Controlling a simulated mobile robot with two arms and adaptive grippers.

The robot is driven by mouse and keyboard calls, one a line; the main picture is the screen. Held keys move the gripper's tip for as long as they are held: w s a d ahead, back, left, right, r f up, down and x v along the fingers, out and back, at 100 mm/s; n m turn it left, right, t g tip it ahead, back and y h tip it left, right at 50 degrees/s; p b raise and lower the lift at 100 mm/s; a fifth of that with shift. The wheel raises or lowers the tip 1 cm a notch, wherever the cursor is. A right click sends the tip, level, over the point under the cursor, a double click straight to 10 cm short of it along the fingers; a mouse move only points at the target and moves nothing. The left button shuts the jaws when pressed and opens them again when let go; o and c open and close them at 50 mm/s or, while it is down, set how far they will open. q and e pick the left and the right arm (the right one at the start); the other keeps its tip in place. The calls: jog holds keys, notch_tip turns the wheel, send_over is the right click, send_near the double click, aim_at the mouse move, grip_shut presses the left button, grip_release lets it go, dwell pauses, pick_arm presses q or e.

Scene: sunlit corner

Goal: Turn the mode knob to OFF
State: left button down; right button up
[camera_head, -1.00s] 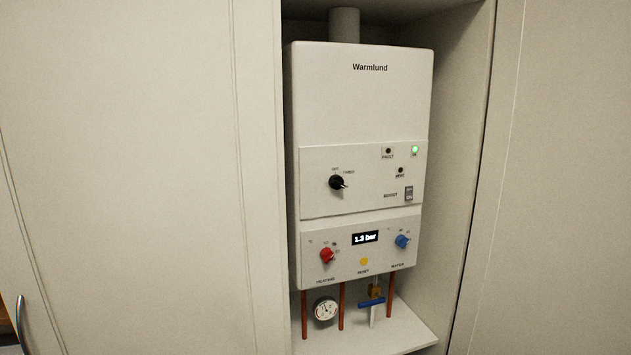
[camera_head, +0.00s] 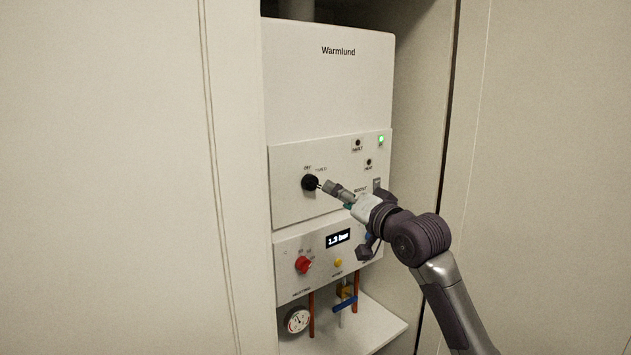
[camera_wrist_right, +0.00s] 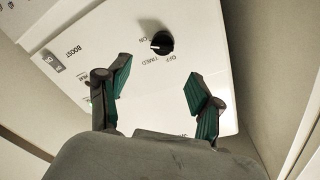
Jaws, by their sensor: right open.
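The black mode knob (camera_head: 310,182) is on the left of the white boiler's upper panel. In the right wrist view the mode knob (camera_wrist_right: 161,43) has the labels OFF, TIMED and ON around it. Its white pointer mark points to the left there, nearest the ON label and away from OFF. My right gripper (camera_head: 330,187) is just to the right of the knob in the head view. In the wrist view my right gripper (camera_wrist_right: 160,72) is open and empty, its fingers spread short of the knob. The left gripper is not in view.
The boiler (camera_head: 330,80) sits in a cabinet niche between flat panels. A red knob (camera_head: 303,264), a display (camera_head: 338,238) and a yellow button (camera_head: 338,263) are on the lower panel. A gauge (camera_head: 297,319) and a blue valve handle (camera_head: 345,304) are below.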

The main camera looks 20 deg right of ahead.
aim_at(315, 185)
jog(key=x, duration=0.3)
jog(key=p+x, duration=0.1)
jog(key=shift+w+a+r, duration=0.1)
jog(key=shift+w+a, duration=0.15)
jog(key=shift+a, duration=0.15)
jog(key=p+x, duration=0.1)
jog(key=x, duration=0.3)
jog(key=shift+w+a, duration=0.1)
jog(key=shift+w, duration=0.4)
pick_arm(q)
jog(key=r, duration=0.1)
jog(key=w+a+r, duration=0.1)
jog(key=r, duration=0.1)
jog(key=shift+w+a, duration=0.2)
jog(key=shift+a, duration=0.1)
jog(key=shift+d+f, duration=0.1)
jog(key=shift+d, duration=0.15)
pick_arm(e)
jog(key=shift+c, duration=0.2)
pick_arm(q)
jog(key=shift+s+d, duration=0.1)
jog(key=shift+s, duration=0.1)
pick_arm(e)
jog(key=c, duration=1.1)
